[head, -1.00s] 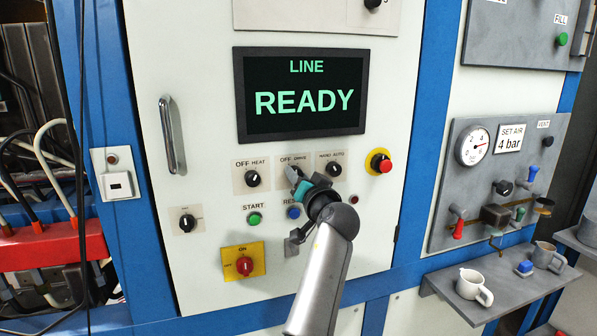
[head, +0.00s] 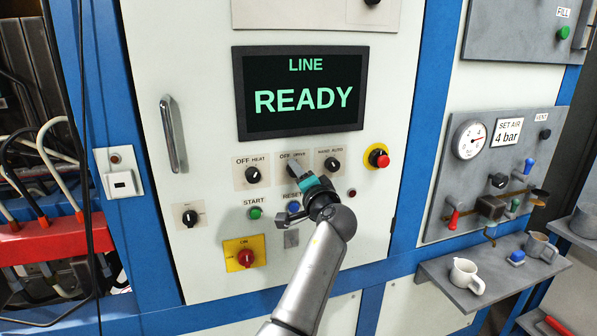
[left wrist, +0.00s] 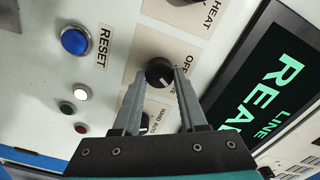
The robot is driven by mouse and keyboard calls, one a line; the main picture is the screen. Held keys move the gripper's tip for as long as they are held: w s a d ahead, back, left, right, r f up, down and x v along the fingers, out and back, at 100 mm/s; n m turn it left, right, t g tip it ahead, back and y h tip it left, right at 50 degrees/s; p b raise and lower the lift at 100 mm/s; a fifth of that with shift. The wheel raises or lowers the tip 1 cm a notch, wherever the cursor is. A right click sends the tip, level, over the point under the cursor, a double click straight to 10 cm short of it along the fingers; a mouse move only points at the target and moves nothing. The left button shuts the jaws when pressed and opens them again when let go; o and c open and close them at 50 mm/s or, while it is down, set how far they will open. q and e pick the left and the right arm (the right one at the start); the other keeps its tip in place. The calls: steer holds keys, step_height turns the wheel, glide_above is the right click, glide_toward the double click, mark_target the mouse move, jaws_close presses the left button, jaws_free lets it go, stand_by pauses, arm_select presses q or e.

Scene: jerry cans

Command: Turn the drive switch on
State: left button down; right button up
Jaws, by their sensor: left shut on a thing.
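The drive switch is a round black knob (left wrist: 160,73) with a white mark, on a beige plate labelled OFF and DRIVE. In the left wrist view it sits between my two grey fingers. My left gripper (head: 296,173) is shut on this knob, and it also shows in the left wrist view (left wrist: 159,85). In the head view the gripper hides most of the knob, and the end of the label is partly covered in the left wrist view. My right gripper is not in view.
The heat knob (head: 252,174) is left of the drive switch, the hand/auto knob (head: 332,164) close on its right. A red emergency button (head: 378,158) is further right. The blue reset button (head: 293,207) lies just below. The screen (head: 302,98) above reads LINE READY.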

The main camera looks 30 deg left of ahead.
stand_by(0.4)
arm_select(q)
steer(key=shift+c, duration=2.2)
jaws_free()
